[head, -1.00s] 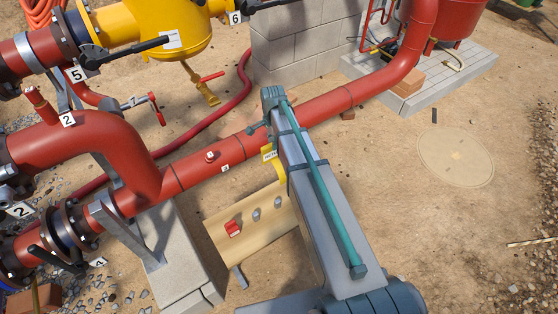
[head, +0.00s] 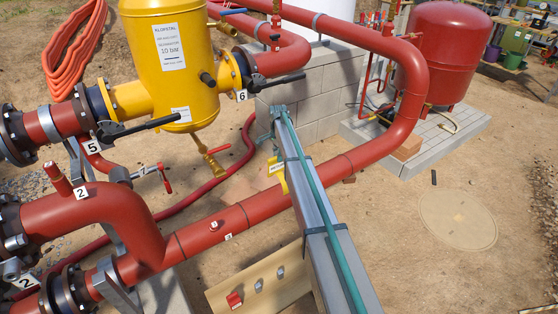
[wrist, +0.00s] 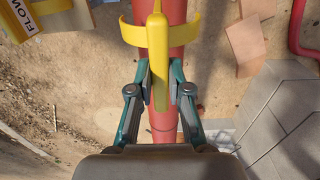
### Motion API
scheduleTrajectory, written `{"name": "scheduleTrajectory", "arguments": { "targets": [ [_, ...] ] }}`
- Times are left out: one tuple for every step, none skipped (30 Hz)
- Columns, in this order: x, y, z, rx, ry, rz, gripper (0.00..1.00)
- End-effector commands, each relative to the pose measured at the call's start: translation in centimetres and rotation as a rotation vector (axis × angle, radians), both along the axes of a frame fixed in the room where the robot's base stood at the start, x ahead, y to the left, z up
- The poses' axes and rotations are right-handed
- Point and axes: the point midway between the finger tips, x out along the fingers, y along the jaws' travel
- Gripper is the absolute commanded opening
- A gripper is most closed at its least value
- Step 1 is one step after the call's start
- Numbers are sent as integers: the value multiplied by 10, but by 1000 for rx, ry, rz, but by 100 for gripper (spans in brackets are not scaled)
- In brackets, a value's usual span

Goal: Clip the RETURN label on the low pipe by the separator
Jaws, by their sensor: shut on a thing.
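My gripper (wrist: 160,82) is shut on a yellow clip (wrist: 157,40) with curved arms. In the wrist view the clip lines up over a red pipe (wrist: 163,125), its arms reaching past both sides. I cannot tell whether they touch. The yellow vessel (head: 180,75) stands behind. My arm hides the fingers there.
A wooden board (head: 222,291) with a red piece (head: 234,300) and grey pieces lies in front of the pipe. A block wall (head: 315,95) and red tank (head: 440,55) stand behind. A red hose (head: 215,180) runs behind the pipe. Open sand lies right.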

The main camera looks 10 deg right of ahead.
Motion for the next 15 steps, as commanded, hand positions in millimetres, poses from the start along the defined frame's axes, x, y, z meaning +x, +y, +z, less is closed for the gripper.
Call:
{"name": "scheduleTrajectory", "arguments": {
  "targets": [
    [-1,0,0,0,0,1,0],
    [-1,0,0,0,0,1,0],
    [-1,0,0,0,0,1,0],
    [-1,0,0,0,0,1,0],
    [-1,0,0,0,0,1,0],
    [-1,0,0,0,0,0,0],
    [-1,0,0,0,0,0,0],
    [-1,0,0,0,0,0,0],
    [-1,0,-1,0,0,0,0],
    [-1,0,-2,0,0,0,0],
    [-1,0,-3,0,0,0,0],
    [-1,0,-5,0,0,0,0],
    [-1,0,-7,0,0,0,0],
    [-1,0,-9,0,0,0,0],
    [-1,0,-12,0,0,0,0]
  ]
}}
